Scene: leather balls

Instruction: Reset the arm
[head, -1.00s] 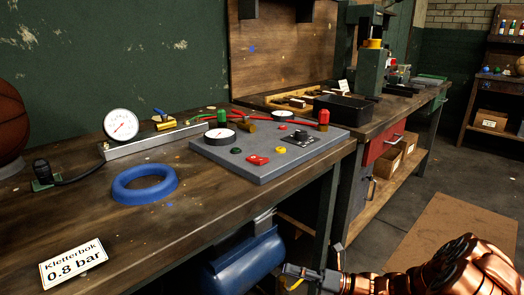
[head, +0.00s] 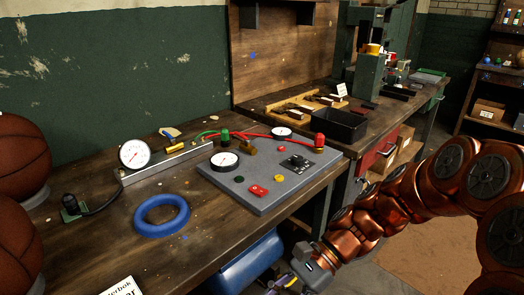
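My gripper (head: 282,284) is at the bottom edge of the head view, at the end of my copper-coloured arm. It is in front of the workbench, beside a blue cylinder (head: 243,268) under the bench top. Its fingers are small and partly cut off, so I cannot tell whether they are open or shut. My arm is bent and reaches in from the right side.
The wooden workbench (head: 100,235) holds a grey control panel (head: 268,205), a blue ring (head: 162,215), a gauge (head: 134,154) and brown basketballs (head: 20,158) at left. A black bin (head: 340,125) stands on the farther bench. Open floor lies at right.

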